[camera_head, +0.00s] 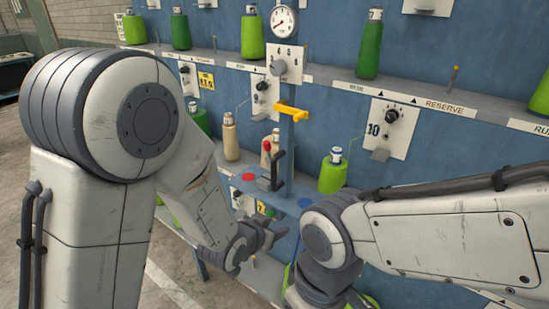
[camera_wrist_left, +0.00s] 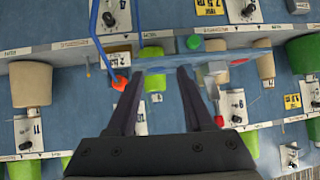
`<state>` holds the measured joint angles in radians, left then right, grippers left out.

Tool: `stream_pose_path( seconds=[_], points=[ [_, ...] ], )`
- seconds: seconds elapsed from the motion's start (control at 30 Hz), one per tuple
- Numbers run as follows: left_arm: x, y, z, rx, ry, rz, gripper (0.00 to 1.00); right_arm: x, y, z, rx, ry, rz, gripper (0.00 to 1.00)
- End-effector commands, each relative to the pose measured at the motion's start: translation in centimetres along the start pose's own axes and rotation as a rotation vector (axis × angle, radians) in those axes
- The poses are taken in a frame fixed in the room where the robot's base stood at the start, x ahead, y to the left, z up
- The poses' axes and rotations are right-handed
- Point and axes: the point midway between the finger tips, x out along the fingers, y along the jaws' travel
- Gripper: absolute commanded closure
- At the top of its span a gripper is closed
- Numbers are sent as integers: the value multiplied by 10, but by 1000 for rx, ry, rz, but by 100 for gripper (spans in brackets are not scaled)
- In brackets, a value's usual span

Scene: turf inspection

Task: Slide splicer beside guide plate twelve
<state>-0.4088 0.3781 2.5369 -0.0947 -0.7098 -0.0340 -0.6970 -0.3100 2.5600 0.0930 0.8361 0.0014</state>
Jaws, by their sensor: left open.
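The splicer appears to be the upright carriage (camera_head: 290,144) in front of the blue machine face, with a round gauge on top, a yellow bracket, and a black handle (camera_head: 278,165) beside a red knob. My left gripper (camera_head: 264,236) is open, low in front of the machine, just below the handle in the picture. In the left wrist view its two dark fingers (camera_wrist_left: 158,92) are apart, with a blue-grey bar of the carriage (camera_wrist_left: 165,64) across their tips; I cannot tell whether they touch. A guide plate (camera_head: 388,128) reads 10; I cannot make out twelve. My right gripper is out of view.
Green bobbins (camera_head: 333,172) and cream bobbins (camera_head: 230,137) stand along the ledges. A ledge label reads RESERVE (camera_head: 444,105). My right forearm crosses the lower right, close to the lower ledge. Concrete floor (camera_head: 172,275) is open at lower left.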

Motion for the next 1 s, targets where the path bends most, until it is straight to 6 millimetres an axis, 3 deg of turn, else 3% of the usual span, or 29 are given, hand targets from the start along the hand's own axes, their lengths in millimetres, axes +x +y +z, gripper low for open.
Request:
stream_pose_path(
  seconds=[0.03,0.23,0.4,0.6,0.77,1.0],
  points=[
    [2,-10,-11,-8,61,-11,48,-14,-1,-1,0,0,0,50],
    [1,-38,-44,-35,361,-38,48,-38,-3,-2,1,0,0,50],
    [-14,-54,-57,-61,539,-60,48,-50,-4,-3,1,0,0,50],
    [-22,-61,-64,-73,628,-71,48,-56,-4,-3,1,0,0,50],
    [-9,-62,-78,-71,637,-70,48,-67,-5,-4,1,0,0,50],
    [27,-66,-105,-72,636,-71,48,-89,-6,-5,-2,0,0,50]
  ],
)
